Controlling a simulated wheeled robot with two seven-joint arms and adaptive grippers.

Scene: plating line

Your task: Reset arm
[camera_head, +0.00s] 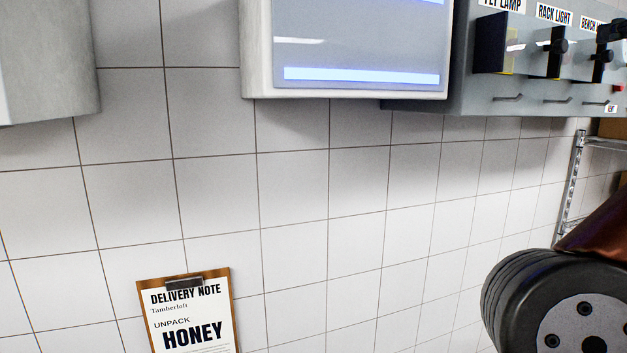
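Neither of my grippers is in the head view. A thick dark ribbed round part with a grey bolted end plate, which looks like a link of my own arm, fills the lower right corner. A reddish-brown piece shows just above it, cut off by the right edge. Where either gripper is, and whether it holds anything, is hidden.
A white tiled wall fills the view. A clipboard (188,312) reading "DELIVERY NOTE", "UNPACK HONEY" hangs low. A pale screen panel (350,50) is at the top. A grey switch panel (540,80) with labelled levers is top right. A wire rack (571,185) stands at right.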

